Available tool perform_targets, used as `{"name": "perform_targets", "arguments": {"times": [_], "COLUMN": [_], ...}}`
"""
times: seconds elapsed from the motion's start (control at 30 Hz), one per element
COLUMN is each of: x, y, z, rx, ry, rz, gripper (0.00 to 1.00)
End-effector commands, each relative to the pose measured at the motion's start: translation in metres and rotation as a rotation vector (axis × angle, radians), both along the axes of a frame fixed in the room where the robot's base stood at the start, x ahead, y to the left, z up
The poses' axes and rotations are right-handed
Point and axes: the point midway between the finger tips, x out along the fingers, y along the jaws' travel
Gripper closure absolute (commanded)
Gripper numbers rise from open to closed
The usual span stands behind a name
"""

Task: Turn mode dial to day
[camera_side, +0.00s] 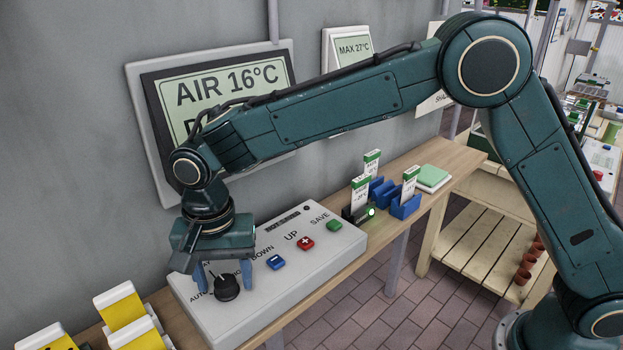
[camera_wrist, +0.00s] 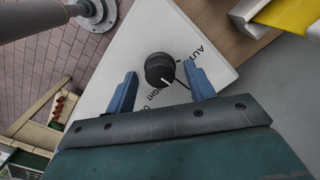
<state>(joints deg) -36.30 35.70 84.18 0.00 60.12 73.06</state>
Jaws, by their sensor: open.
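The black mode dial (camera_side: 226,288) is a round knob at the near left end of a grey control box (camera_side: 290,277). In the wrist view the dial (camera_wrist: 158,68) has a white mark on its lower right side. AUTO and part of NIGHT are readable beside it; I cannot tell exactly which word the mark meets. My gripper (camera_side: 224,278) points down over the dial, with its blue fingers open. In the wrist view the dial lies between and slightly beyond the fingertips, with gaps on both sides. The fingers do not visibly grip it. My gripper partly hides the labels.
A blue DOWN button (camera_side: 276,262), a red UP button (camera_side: 305,243) and a green SAVE button (camera_side: 334,225) sit along the box. A wall display (camera_side: 225,85) reads AIR 16°C, its lower line mostly hidden. Yellow-and-white blocks (camera_side: 124,309) stand left; blue card holders (camera_side: 404,205) stand right.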

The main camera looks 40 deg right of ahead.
Motion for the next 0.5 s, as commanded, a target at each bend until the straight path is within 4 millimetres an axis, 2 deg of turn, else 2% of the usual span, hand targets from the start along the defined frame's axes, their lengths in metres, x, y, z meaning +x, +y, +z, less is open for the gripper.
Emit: {"name": "perform_targets", "arguments": {"times": [0.37,0.5], "x": [0.0,0.001], "y": [0.0,0.0], "z": [0.0,0.02], "rx": [0.0,0.002], "ry": [0.0,-0.004], "rz": [0.242,0.252], "gripper": [0.46,0.46]}}
